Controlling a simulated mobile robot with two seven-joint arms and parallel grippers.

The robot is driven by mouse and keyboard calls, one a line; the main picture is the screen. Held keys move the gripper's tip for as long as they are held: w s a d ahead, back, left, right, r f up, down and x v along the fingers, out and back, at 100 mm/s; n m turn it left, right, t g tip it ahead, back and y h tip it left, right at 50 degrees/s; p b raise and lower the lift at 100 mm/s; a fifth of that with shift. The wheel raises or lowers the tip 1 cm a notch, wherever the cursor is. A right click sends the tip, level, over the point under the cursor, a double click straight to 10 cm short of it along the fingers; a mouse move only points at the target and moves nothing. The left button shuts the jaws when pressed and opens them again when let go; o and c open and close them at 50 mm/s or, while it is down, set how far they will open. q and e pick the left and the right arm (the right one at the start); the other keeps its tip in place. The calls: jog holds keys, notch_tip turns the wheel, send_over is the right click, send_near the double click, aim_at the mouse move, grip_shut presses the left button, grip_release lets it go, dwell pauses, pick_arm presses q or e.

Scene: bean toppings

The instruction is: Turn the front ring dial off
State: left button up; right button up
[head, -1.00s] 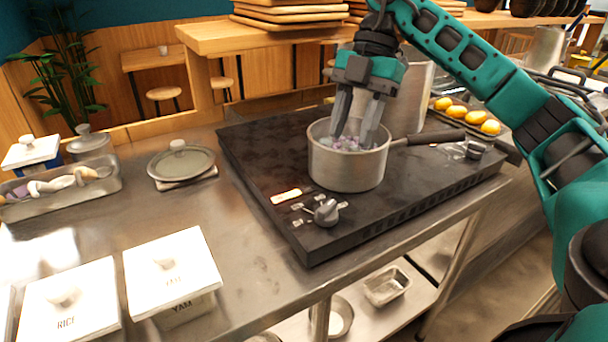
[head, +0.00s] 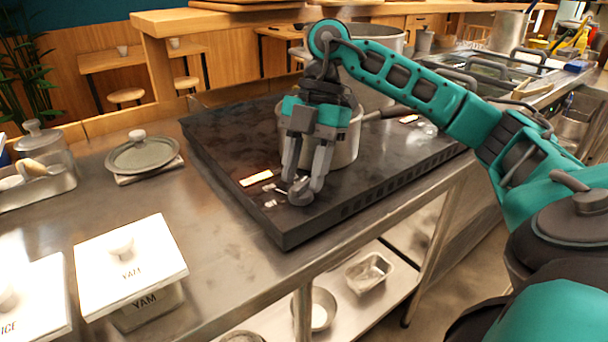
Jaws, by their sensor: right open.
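The front ring dial (head: 300,192) is a grey knob at the front left corner of the black cooktop (head: 225,172). My right gripper (head: 303,188) points down over it, open, with one finger on each side of the knob. The fingers hide part of the dial, and I cannot tell whether they touch it. My left gripper is not in view.
A lidded pan (head: 142,153) sits on the steel counter left of the cooktop. White-lidded containers, one marked YAM (head: 128,262), stand at the front left. A larger pot (head: 372,62) stands behind. The counter between containers and cooktop is clear.

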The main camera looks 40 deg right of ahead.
jog(key=shift+f, duration=0.1)
grip_shut()
dwell(0.4)
